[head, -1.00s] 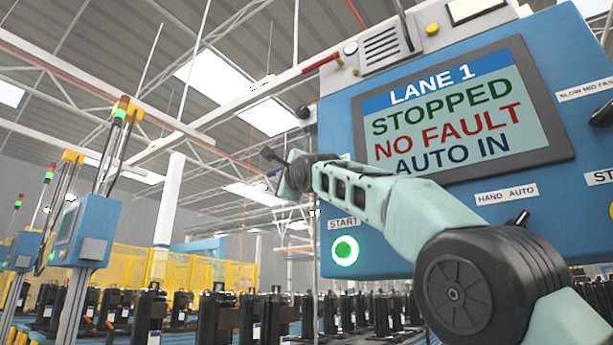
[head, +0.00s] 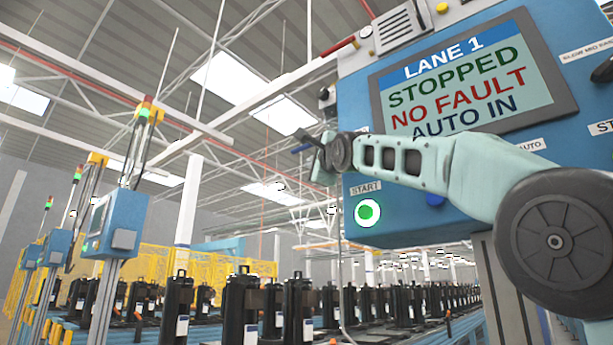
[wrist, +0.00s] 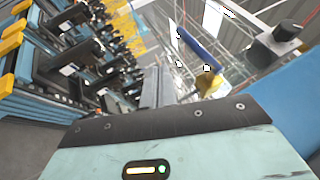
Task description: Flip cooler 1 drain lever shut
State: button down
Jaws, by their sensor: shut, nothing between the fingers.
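A blue lever (wrist: 198,45) on a brass-coloured valve body (wrist: 208,82) shows in the wrist view, just right of my fingers. I cannot read any label that says which cooler it belongs to. My gripper (wrist: 158,88) shows there as grey fingers, shut and empty, with a visible gap to the brass body in the picture. In the head view my gripper (head: 308,138) is small and dark at the end of my outstretched arm, left of the control panel. A small blue piece (head: 301,148) shows beside it; I cannot tell whether it touches.
A blue control panel (head: 400,228) reads "LANE 1 STOPPED NO FAULT AUTO IN" and has a lit green START button (head: 368,212). Rows of black compressors (head: 242,308) stand below.

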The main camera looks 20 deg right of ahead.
jog(key=shift+b+v, duration=0.9)
jog(key=shift+v, duration=0.75)
jog(key=shift+f, duration=0.1)
